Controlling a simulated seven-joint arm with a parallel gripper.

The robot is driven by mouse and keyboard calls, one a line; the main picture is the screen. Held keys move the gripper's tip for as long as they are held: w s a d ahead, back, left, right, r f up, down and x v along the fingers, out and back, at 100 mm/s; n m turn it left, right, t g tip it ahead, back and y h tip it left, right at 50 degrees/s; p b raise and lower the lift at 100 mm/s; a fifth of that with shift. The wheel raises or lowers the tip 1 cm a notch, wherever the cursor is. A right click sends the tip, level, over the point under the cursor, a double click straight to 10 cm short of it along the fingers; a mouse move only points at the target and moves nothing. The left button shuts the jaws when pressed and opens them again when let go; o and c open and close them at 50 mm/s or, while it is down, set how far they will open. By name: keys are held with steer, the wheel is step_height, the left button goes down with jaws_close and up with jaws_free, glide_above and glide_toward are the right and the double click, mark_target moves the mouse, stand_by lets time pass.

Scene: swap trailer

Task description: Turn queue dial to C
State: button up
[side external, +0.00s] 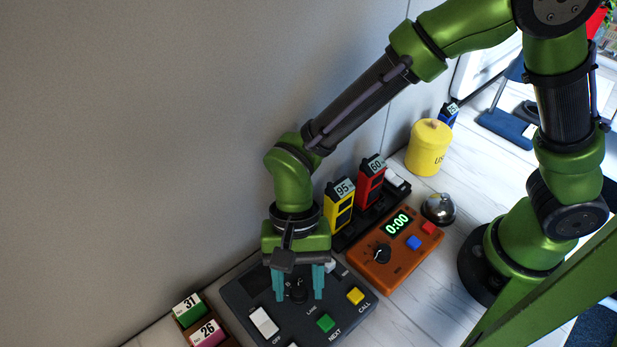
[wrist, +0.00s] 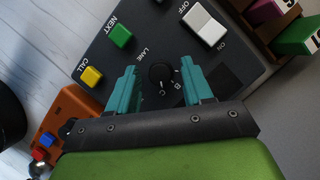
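The queue dial is a round black knob (wrist: 162,77) on the dark grey control panel (side external: 245,293); it also shows in the side view (side external: 298,291). In the wrist view the letters B and C are legible beside the knob, and LANE is printed near it. I cannot tell which letter the knob points to. My gripper (side external: 298,298) is open above the panel, its two teal fingers on either side of the knob. In the wrist view the gripper (wrist: 159,66) shows a gap between each finger and the knob.
The panel also has a white on/off switch (side external: 264,322), a green NEXT button (side external: 326,322) and a yellow CALL button (side external: 355,295). An orange timer box (side external: 385,262), a yellow tagged holder (side external: 338,211), a red one (side external: 370,188) and a bell (side external: 438,209) stand nearby. The wall is behind.

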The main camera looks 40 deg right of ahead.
steer(key=v, duration=1.2)
stand_by(0.3)
steer(key=d+r+n+t, duration=0.1)
steer(key=d, duration=0.3)
steer(key=d+r+n+t, duration=0.1)
steer(key=d+n+t, duration=0.1)
steer(key=d, duration=0.2)
steer(key=w+d+r+n+t, duration=0.1)
steer(key=d, duration=0.2)
steer(key=shift+w+d+r+n+t+y, duration=0.1)
steer(key=shift+d+r+n+t+y, duration=0.2)
steer(key=shift+d+n+t, duration=0.1)
steer(key=s+d+r+t, duration=0.1)
steer(key=d+r+t, duration=0.1)
steer(key=d, duration=0.4)
steer(key=s+d+r+m+t+h, duration=0.1)
steer(key=s+d+r+t, duration=0.1)
steer(key=d, duration=0.5)
steer(key=shift+r+t, duration=0.7)
steer(key=shift+t, duration=0.3)
